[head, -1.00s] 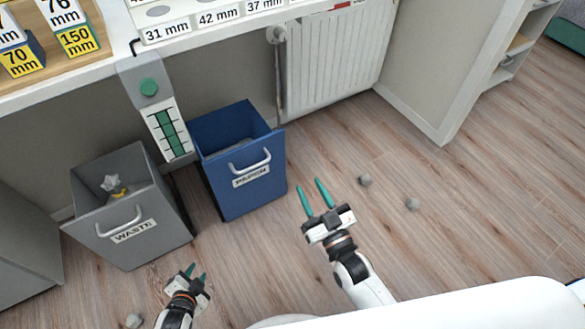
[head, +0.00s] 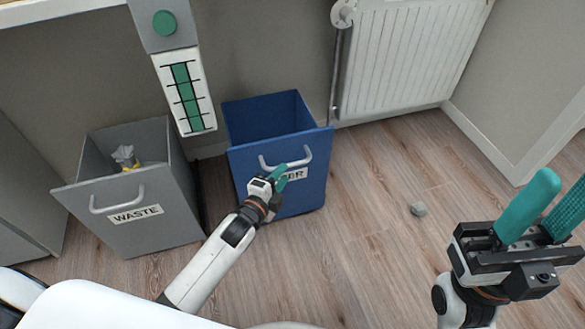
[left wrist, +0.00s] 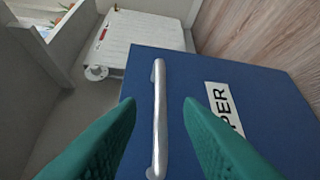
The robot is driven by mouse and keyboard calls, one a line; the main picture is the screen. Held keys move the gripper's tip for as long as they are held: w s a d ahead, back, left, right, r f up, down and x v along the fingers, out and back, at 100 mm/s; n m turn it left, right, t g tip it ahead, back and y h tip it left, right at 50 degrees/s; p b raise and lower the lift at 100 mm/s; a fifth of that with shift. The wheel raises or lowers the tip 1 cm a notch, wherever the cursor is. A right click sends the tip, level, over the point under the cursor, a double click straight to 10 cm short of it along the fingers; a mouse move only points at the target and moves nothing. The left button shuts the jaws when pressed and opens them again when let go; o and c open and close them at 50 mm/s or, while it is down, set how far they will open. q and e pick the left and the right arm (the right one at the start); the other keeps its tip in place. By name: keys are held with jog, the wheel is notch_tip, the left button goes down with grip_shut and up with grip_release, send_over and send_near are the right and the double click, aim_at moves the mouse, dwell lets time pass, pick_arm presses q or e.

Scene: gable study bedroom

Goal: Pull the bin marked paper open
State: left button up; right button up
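My left gripper (head: 289,174) is at the handle. In the left wrist view its green fingers are apart, one on each side of the handle bar (left wrist: 160,120), with gaps visible; the blue front (left wrist: 250,75) fills the middle. My right gripper (head: 560,200) is open and empty at the right, away from the bin.
A grey waste bin (head: 152,222), also with an open top, stands left of the blue bin. A gauge panel (head: 185,95) hangs between them. A white radiator (head: 410,60) is behind to the right.

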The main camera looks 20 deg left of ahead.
aim_at(291, 165)
pick_arm(q)
jog(key=b+x, duration=0.2)
jog(key=x, duration=0.4)
jog(key=shift+s, duration=0.1)
jog(key=shift+c, duration=0.5)
grip_shut()
